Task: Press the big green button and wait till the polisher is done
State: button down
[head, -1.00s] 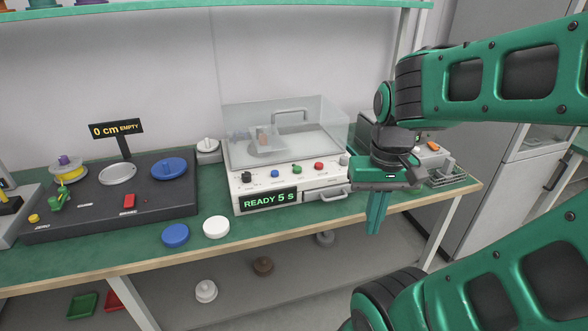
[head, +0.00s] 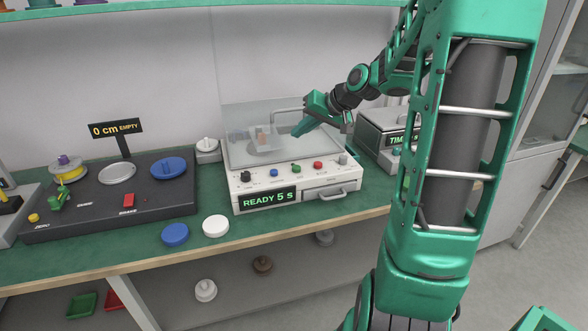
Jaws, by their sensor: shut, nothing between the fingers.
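The polisher (head: 237,190) is a white box on the bench with a see-through cover and a display (head: 268,198) reading "READY 5 S". Its front panel carries a green button (head: 296,169) between a blue button (head: 274,173) and a red button (head: 318,165). My gripper (head: 297,132) is shut and empty, tilted down to the left. Its fingertips show above the green button in the picture, over the cover area, apart from the button. How far they are in depth is hard to tell.
Right of the polisher stands a grey device (head: 374,136) with a "TIME" display, partly hidden by my arm. To the left is a dark station (head: 60,222) with a "0 cm EMPTY" sign (head: 115,128). A blue disc (head: 175,235) and a white disc (head: 215,226) lie near the bench edge.

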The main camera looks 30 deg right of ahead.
aim_at(300, 168)
dwell(0.3)
jog(key=shift+f, duration=4.4)
jog(key=shift+f, duration=0.15)
jog(key=shift+s+f, duration=0.1)
jog(key=shift+f, duration=0.15)
